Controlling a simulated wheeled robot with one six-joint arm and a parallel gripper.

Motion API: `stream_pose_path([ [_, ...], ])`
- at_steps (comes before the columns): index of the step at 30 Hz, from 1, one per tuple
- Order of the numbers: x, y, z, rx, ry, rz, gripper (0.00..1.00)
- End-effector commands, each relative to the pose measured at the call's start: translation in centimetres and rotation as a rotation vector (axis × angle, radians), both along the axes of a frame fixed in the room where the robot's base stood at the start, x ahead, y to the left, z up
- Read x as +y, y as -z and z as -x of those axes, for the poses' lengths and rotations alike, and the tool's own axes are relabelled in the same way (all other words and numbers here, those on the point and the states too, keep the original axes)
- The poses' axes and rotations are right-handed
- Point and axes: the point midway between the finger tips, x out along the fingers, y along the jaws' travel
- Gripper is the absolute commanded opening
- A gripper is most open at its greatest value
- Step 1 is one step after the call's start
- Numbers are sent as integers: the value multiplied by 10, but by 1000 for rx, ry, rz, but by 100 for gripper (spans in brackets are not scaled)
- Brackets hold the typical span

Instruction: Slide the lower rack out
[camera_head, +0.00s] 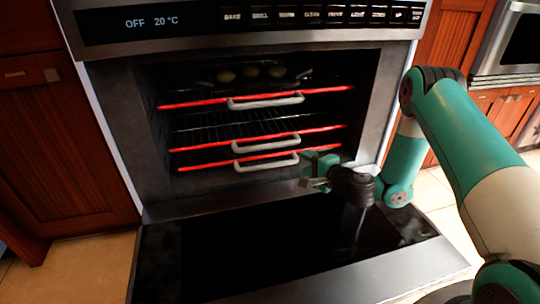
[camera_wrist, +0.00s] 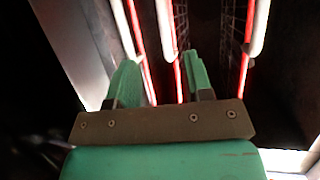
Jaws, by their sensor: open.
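The lower rack (camera_head: 215,164) has a red front bar and a pale grey handle (camera_head: 267,163). It sits inside the open oven, below two similar racks. My gripper (camera_head: 306,170) is open and empty, just right of the lower handle in the head view. In the wrist view, my green fingers (camera_wrist: 160,78) point toward the racks, which look turned on their side. The lower handle (camera_wrist: 124,28) shows beyond the left finger there. The middle handle (camera_wrist: 166,35) shows beyond the space between the fingers. No contact with a handle is clear.
The oven door (camera_head: 300,275) is folded down below my gripper. The middle rack (camera_head: 210,144) is close above the lower one. The upper rack (camera_head: 190,104) is higher, with several round items (camera_head: 250,72) behind its front. Wooden cabinets (camera_head: 55,150) flank the oven.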

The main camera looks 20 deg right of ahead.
Motion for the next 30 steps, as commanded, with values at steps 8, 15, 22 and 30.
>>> stream_pose_path([
  [8,14,7,-36,-7,-2,4,46],
  [15,36,16,-82,-10,-4,6,46],
  [22,55,27,-126,-8,-5,6,46],
  [30,66,30,-153,-5,-4,3,46],
])
